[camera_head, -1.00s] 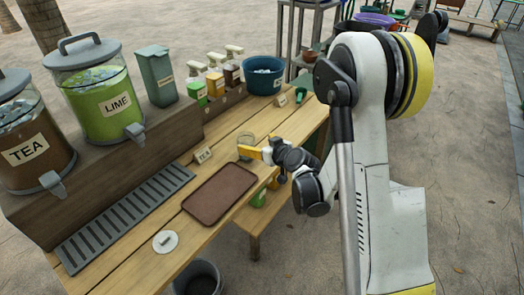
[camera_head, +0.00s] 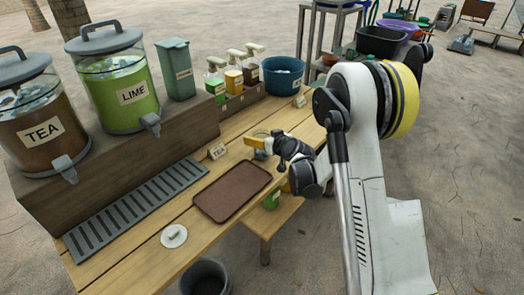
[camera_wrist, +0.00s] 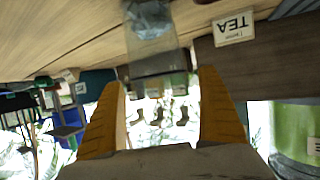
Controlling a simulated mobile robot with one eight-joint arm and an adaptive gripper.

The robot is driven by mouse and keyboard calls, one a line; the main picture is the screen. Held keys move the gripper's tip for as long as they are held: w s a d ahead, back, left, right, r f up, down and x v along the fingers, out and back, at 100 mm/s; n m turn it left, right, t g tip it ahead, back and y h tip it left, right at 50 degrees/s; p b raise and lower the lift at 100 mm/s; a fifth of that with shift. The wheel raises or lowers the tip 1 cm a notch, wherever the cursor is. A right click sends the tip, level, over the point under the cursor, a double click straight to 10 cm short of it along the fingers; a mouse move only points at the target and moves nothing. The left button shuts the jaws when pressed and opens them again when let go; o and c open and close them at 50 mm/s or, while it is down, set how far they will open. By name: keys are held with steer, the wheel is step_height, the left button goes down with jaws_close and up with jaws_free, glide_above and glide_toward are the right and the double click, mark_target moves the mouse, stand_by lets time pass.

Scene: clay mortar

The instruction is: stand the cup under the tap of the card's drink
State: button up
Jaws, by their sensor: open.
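A clear cup (camera_head: 262,132) stands on the table beside my gripper's fingertips. In the wrist view, which is upside down, the cup (camera_wrist: 153,45) shows between and beyond the two yellow fingers. My gripper (camera_wrist: 163,85) is open; in the head view its tips (camera_head: 257,143) partly hide the cup. I cannot tell whether they touch it. The card (camera_head: 217,151) reads TEA and stands on the table left of the cup. The tea dispenser (camera_head: 38,115) has a grey tap (camera_head: 66,170); the lime dispenser (camera_head: 120,85) has its tap (camera_head: 150,122). Both taps overhang the side of the grey drip grate (camera_head: 135,208).
A brown tray (camera_head: 232,192) lies in front of the card. A white disc (camera_head: 174,236) lies near the front edge. Syrup bottles (camera_head: 234,80), a green bin (camera_head: 176,70) and a blue tub (camera_head: 284,74) stand behind. A dark bucket (camera_head: 205,278) is below the table.

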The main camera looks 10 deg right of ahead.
steer(key=c, duration=1.5)
